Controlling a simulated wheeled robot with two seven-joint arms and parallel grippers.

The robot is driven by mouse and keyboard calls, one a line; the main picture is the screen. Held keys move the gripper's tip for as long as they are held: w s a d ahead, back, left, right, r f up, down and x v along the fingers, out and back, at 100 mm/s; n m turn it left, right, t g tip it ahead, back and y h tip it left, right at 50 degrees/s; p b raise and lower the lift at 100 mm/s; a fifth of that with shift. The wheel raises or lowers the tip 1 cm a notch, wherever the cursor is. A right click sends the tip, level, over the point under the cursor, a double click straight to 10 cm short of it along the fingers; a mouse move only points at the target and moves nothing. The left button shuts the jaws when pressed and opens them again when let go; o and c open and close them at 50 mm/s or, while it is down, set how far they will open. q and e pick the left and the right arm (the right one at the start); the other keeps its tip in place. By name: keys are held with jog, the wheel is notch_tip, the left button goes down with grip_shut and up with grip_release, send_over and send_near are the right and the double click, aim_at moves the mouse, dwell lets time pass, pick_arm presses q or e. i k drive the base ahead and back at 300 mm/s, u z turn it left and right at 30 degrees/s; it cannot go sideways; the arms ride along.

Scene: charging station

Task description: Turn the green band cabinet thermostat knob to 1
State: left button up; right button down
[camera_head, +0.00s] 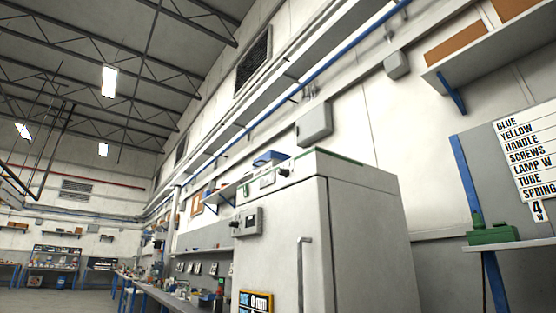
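A tall pale grey cabinet (365,235) stands at the centre right, seen from low down and tilted in the picture. A green band (335,156) runs along its top edge. A small control panel (267,180) with green on it sits at the top of its front. A grey box with a dark display (248,222) is fixed on the front below that. The thermostat knob and its numbers are too small to tell apart. A vertical handle (301,270) is on the cabinet's front. Neither of my grippers is in view.
A blue-legged shelf with a green box (493,234) stands right of the cabinet, below a word list sign (530,155). A yellow-edged sign (256,302) is at the cabinet's lower left. Workbenches (150,290) line the wall at left. Floor (60,303) shows clear at lower left.

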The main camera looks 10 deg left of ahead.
aim_at(285, 173)
jog(key=u, duration=0.55)
jog(key=k, duration=1.2)
jog(key=z, duration=0.5)
jog(key=i, duration=1.5)
jog(key=u, duration=0.45)
